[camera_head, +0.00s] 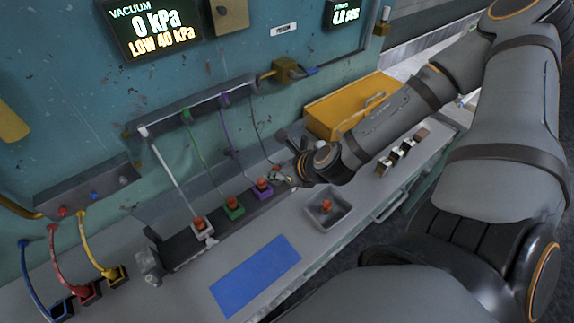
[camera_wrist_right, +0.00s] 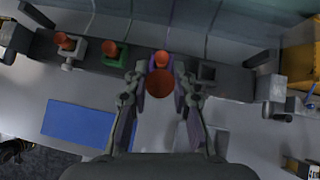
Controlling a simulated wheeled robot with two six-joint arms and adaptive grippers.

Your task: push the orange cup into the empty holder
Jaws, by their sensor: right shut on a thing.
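My right gripper (camera_wrist_right: 160,88) is shut on an orange cup (camera_wrist_right: 160,83), which shows between its two fingers in the wrist view. In the head view my right gripper (camera_head: 290,165) is at the right end of the dark rack (camera_head: 182,247), and the fingers are hard to make out. The purple holder (camera_head: 264,193), with an orange cup (camera_wrist_right: 162,58) in it, is just beyond the held cup in the wrist view. A dark square holder (camera_wrist_right: 207,73) to its right looks empty. My left gripper is not in view.
Orange cups also sit in the white holder (camera_head: 202,227) and green holder (camera_head: 234,209). Another orange piece (camera_head: 326,205) lies in a grey tray (camera_head: 342,213). A blue mat (camera_head: 256,277) lies in front. A yellow box (camera_head: 335,108) stands behind my right arm.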

